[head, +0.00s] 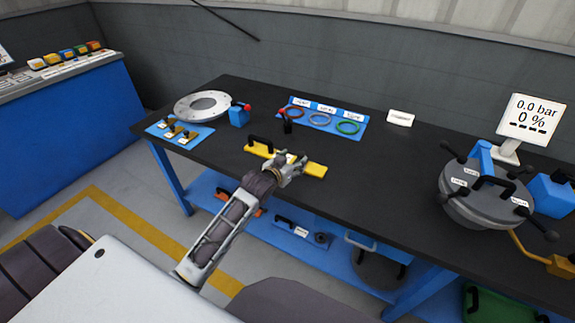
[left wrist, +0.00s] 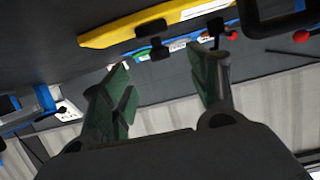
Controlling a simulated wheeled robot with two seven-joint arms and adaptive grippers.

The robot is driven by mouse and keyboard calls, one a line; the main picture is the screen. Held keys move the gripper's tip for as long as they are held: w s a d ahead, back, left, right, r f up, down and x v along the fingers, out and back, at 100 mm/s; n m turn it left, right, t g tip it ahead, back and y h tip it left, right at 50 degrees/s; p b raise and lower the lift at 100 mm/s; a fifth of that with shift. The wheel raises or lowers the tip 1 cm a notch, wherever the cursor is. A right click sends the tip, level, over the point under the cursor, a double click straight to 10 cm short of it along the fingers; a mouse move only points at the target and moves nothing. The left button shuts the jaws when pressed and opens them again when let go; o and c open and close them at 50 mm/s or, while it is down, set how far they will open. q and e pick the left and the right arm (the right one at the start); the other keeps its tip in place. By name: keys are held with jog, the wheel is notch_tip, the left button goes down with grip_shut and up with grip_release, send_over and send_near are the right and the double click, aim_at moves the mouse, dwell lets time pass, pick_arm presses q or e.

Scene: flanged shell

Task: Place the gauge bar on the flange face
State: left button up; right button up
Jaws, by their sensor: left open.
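The yellow gauge bar (head: 316,170) lies on the black table near its front edge, with a black handle showing at its left end. In the left wrist view the yellow bar (left wrist: 105,38) crosses the top with its black handle. My left gripper (head: 295,160) is over the bar's middle and right part in the head view, hiding some of it. In the left wrist view my left gripper (left wrist: 163,82) is open, with green pads apart and nothing between them. The flanged shell (head: 482,208) stands at the right with a grey round top, handles and labels. My right gripper is not in view.
A silver ring plate (head: 183,107) lies at the back left beside a blue mat (head: 165,138) with small parts. A blue tray (head: 335,112) holds coloured rings. A pressure display (head: 528,118) stands behind the shell. The table between bar and shell is clear.

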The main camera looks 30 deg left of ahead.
pick_arm(q)
jog(key=shift+v, duration=1.85)
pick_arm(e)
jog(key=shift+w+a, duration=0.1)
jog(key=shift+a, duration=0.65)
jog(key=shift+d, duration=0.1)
